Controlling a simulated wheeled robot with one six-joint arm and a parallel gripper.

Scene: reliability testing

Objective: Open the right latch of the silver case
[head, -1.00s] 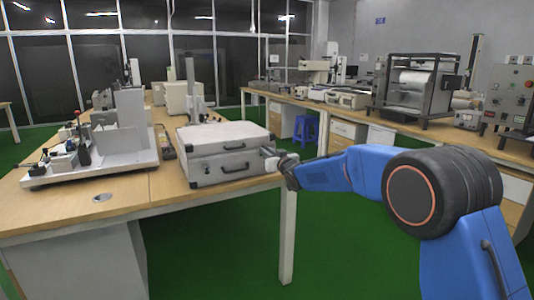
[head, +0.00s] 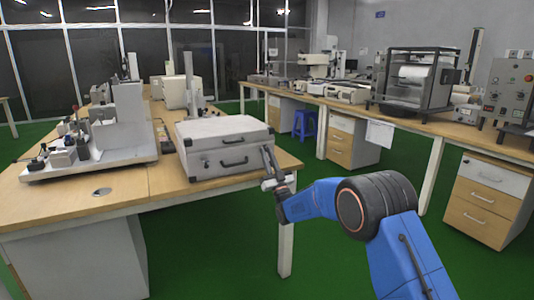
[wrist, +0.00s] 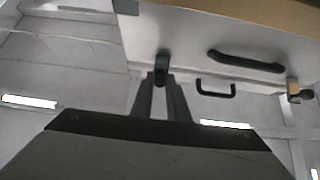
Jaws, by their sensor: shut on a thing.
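The silver case (head: 195,157) lies flat and closed on the wooden table in the head view. Its front has two dark handles, an upper one (head: 235,144) and a lower one (head: 234,162). In the wrist view the case face (wrist: 180,40) appears upside down, with the table edge at the top. My gripper (head: 267,150) is at the front right end of the case. In the wrist view its fingers (wrist: 161,82) are close together on the dark right latch (wrist: 162,57). The fingers partly hide the latch, so its exact angle is unclear. The left latch (wrist: 303,93) is apart from my gripper.
A white instrument (head: 110,140) stands on the table left of the case. The table's right edge is close beside the case. Across a green floor aisle, a long bench holds a framed machine (head: 415,85) and a control box (head: 508,95). A blue stool (head: 304,122) stands on the floor.

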